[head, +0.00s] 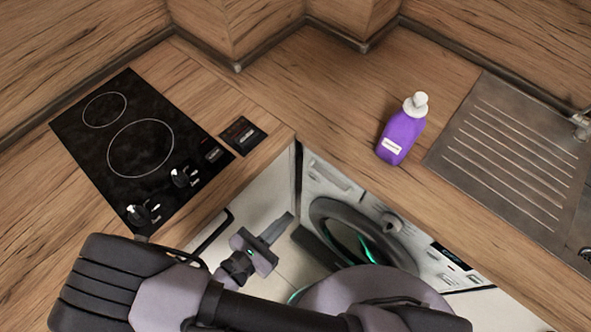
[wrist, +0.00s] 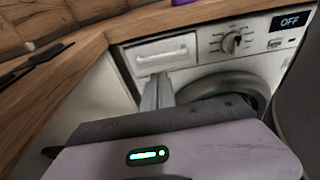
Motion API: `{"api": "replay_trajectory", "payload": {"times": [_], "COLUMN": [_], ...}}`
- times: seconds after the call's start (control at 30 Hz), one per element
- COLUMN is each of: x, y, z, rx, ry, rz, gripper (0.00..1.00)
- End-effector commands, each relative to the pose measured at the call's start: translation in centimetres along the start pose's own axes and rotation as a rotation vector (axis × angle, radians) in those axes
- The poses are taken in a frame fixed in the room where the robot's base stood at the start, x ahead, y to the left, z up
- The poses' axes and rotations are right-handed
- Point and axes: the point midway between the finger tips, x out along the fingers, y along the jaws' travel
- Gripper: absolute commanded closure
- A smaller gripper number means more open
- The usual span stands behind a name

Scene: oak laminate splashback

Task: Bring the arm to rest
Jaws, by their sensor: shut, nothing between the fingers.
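My gripper (head: 281,226) is in front of the cabinet corner, below the worktop edge, in the head view. Its fingers are together, with nothing held between them. In the wrist view the gripper's fingers (wrist: 158,92) point toward the washing machine (wrist: 215,55), and its body with a green light fills the bottom. The washing machine also shows in the head view (head: 325,182), to the right of the gripper, with its round door partly hidden by my arm. Its display reads OFF in the wrist view.
A purple bottle (head: 400,135) with a white cap stands on the wooden worktop (head: 335,110). A black hob (head: 125,150) is at left, and a metal draining board (head: 510,150) is at right. The worktop between bottle and hob is mostly clear.

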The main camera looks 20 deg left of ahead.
Motion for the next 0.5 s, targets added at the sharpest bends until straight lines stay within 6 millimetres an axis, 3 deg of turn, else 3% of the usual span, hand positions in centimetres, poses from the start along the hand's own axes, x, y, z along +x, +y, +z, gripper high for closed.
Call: {"api": "replay_trajectory", "payload": {"times": [0.07, 0.17, 0.3, 0.5], "x": [0.2, 1.9, 5.1, 5.3], "y": [-0.1, -1.3, -6.7, -13.7], "z": [0.4, 4.0, 12.0, 20.7], "rx": [0.020, 0.180, 0.673, 1.579], "ry": [0.010, 0.084, 0.262, 0.436], "rz": [-0.024, -0.218, -0.743, -1.374], "gripper": [1.00, 1.00, 1.00, 1.00]}}
